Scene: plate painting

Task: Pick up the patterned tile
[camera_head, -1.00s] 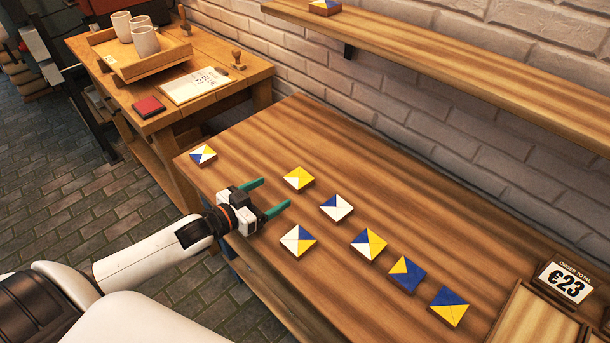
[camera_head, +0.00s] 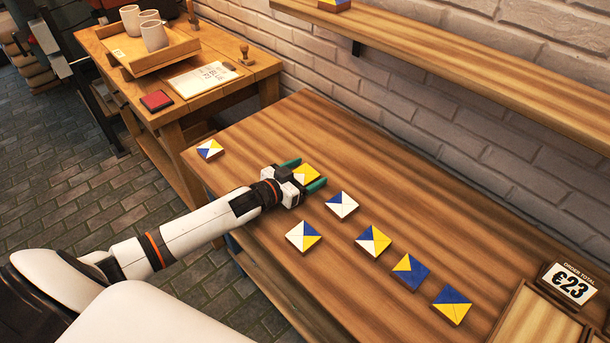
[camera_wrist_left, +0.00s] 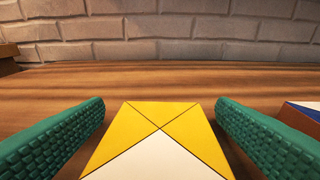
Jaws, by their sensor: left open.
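A yellow and white patterned tile (camera_head: 306,174) lies flat on the wooden table (camera_head: 300,120). My left gripper (camera_head: 305,174) is open, low over the table, with one green finger on each side of this tile. In the left wrist view the tile (camera_wrist_left: 160,140) sits between the two fingers (camera_wrist_left: 160,130), with a gap to each. More blue, yellow and white tiles lie on the table: one at the far left (camera_head: 210,149), a white and blue one (camera_head: 342,205) just right of the gripper, and several toward the front right (camera_head: 373,241). My right gripper is not in view.
A side table at the back left holds a tray (camera_head: 150,60) with cups, a paper sheet (camera_head: 200,80) and a red pad (camera_head: 157,101). A shelf (camera_head: 450,50) runs along the brick wall. The back of the table is clear.

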